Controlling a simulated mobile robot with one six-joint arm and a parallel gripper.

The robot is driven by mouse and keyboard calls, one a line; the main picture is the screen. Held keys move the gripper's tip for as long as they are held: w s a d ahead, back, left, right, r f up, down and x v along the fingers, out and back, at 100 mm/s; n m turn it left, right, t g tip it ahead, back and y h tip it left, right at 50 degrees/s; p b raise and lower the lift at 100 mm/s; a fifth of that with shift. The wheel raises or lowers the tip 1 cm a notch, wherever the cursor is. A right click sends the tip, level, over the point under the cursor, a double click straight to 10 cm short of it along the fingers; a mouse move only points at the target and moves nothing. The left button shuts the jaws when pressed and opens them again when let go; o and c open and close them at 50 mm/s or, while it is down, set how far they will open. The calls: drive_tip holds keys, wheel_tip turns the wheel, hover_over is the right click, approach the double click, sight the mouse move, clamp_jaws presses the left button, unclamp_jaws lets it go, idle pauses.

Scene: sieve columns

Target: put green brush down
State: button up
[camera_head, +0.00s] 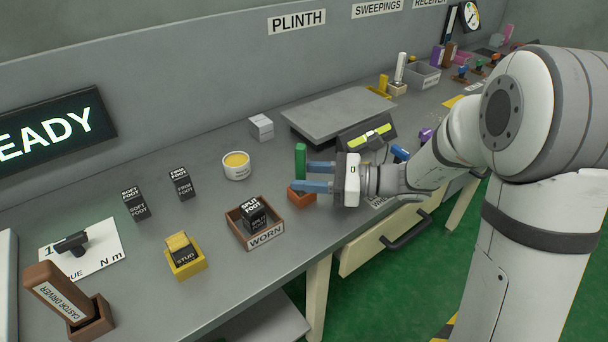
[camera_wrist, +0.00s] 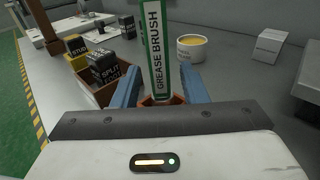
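The green brush (camera_wrist: 158,45) stands upright with its lower end in a small orange-brown holder (camera_wrist: 160,101). Its white label reads GREASE BRUSH. In the head view the brush (camera_head: 300,156) rises above the holder (camera_head: 301,197) near the front edge of the bench. My gripper (camera_head: 318,177) is level, with its two blue fingers spread apart. In the wrist view the fingers of my gripper (camera_wrist: 158,85) lie on either side of the brush, with a gap visible at the left finger. The brush's bottom is hidden inside the holder.
A brown WORN tray (camera_head: 262,236) with a black SPLIT FOOT block stands left of the holder. A white tub with yellow contents (camera_head: 237,166) and a pale box (camera_head: 261,127) are behind. A grey plinth (camera_head: 338,112) lies beyond. Bench between tub and holder is clear.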

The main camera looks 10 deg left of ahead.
drive_tip(key=d+p, duration=0.1)
drive_tip(key=d, duration=0.2)
drive_tip(key=d+p, duration=0.1)
drive_tip(key=d, duration=0.3)
drive_tip(key=w+d+p, duration=0.1)
drive_tip(key=d, duration=0.3)
drive_tip(key=shift+d+r, duration=0.25)
drive_tip(key=shift+r, duration=0.1)
drive_tip(key=s+n+h, duration=0.1)
drive_tip(key=s, duration=0.1)
drive_tip(key=s+n+g+h, duration=0.2)
drive_tip(key=s, duration=0.1)
drive_tip(key=shift+s+f+n+h, duration=0.3)
drive_tip(key=shift+f, duration=0.1)
drive_tip(key=s+d+f+n+t+h, duration=0.1)
drive_tip(key=s+d+n+t+h, duration=0.1)
drive_tip(key=s+d+n+h, duration=0.2)
drive_tip(key=s+d+n+t+h, duration=0.2)
drive_tip(key=s+d+n+h, duration=0.3)
drive_tip(key=d+n+h, duration=0.4)
drive_tip(key=shift+d+f+n+h, duration=0.3)
drive_tip(key=shift+d+f+h, duration=0.1)
drive_tip(key=shift+d, duration=0.4)
drive_tip(key=shift+c, duration=0.6)
